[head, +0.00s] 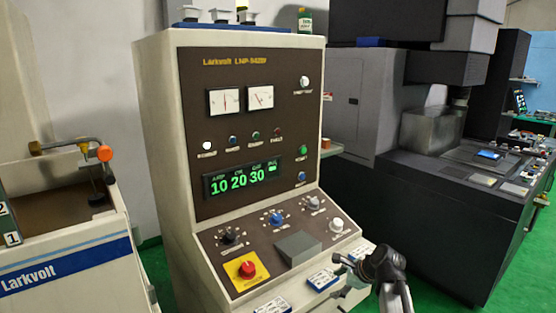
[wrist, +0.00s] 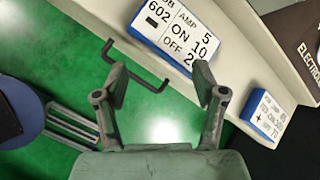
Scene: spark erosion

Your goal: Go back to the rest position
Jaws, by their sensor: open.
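My gripper (head: 345,264) is at the lower right of the control console (head: 262,130) in the head view, close to the console's front ledge. A similar block (wrist: 266,116) lies to the right.
A black bar handle (wrist: 135,68) sticks out below the ledge near the left finger. The console has a red emergency button (head: 246,269) on a yellow plate. A dark machine (head: 450,200) stands at right, a Larkvolt tank (head: 70,262) at left. Green floor lies between.

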